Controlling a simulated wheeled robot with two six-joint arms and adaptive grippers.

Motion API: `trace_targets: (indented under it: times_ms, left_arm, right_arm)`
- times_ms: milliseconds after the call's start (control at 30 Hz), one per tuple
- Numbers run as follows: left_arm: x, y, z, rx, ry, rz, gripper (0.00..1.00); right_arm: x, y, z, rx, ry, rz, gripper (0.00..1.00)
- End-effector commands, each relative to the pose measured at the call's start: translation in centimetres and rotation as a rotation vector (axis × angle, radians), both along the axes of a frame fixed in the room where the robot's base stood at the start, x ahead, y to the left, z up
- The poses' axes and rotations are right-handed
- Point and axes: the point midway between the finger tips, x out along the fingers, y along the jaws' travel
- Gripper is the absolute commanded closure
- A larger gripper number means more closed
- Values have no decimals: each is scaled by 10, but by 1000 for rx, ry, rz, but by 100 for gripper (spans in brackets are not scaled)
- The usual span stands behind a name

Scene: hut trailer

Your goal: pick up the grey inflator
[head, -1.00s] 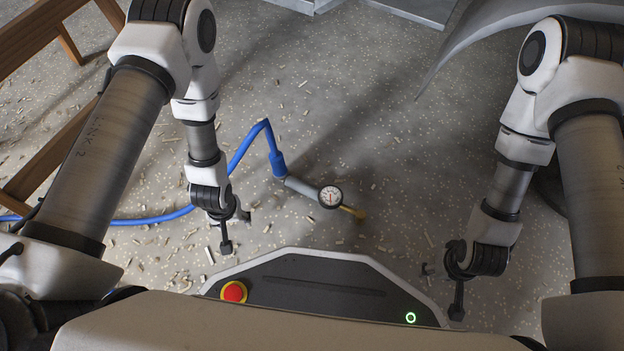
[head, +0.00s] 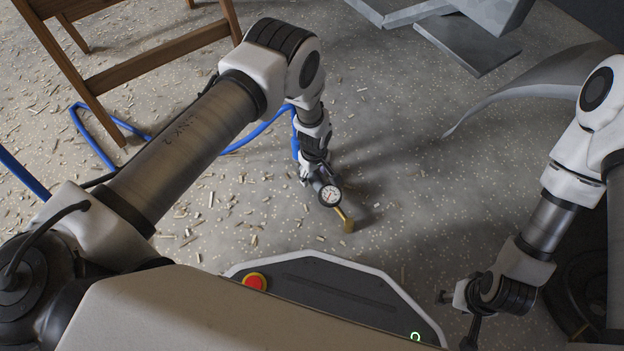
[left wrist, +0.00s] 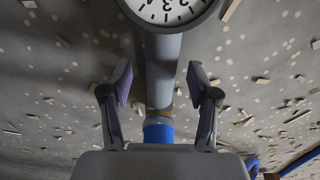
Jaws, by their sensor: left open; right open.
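The grey inflator (head: 320,185) lies on the speckled floor ahead of me, with its round white gauge facing up and a brass end pointing to the lower right. A blue hose runs from its other end. My left gripper (head: 309,178) is at the inflator's body and partly hides it. In the left wrist view, the open fingers of my left gripper (left wrist: 160,85) stand on either side of the grey barrel (left wrist: 163,68), with gaps showing on both sides. The gauge is cut off at the top there. My right gripper (head: 456,318) is open and empty at the lower right.
The blue hose (head: 255,135) trails left across the floor behind my left arm. A wooden frame (head: 150,65) stands at the upper left. Grey metal parts (head: 470,45) are at the upper right.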

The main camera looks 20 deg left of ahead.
Motion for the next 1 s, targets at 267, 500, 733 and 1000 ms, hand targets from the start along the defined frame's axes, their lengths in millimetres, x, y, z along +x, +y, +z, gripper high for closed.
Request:
trace_targets:
  times_ms: [267, 500, 733, 1000]
  left_arm:
    - [-1, 0, -16, 0, 1, 0, 40]
    - [-1, 0, -16, 0, 1, 0, 100]
    - [-1, 0, -16, 0, 0, 0, 100]
    - [0, 0, 23, 0, -1, -1, 100]
  right_arm:
    - [3, 0, -11, -1, -9, 3, 47]
    - [3, 0, -11, -1, -8, 3, 47]
    - [3, 0, -11, -1, -8, 3, 47]
    - [-1, 0, 17, 0, 2, 0, 47]
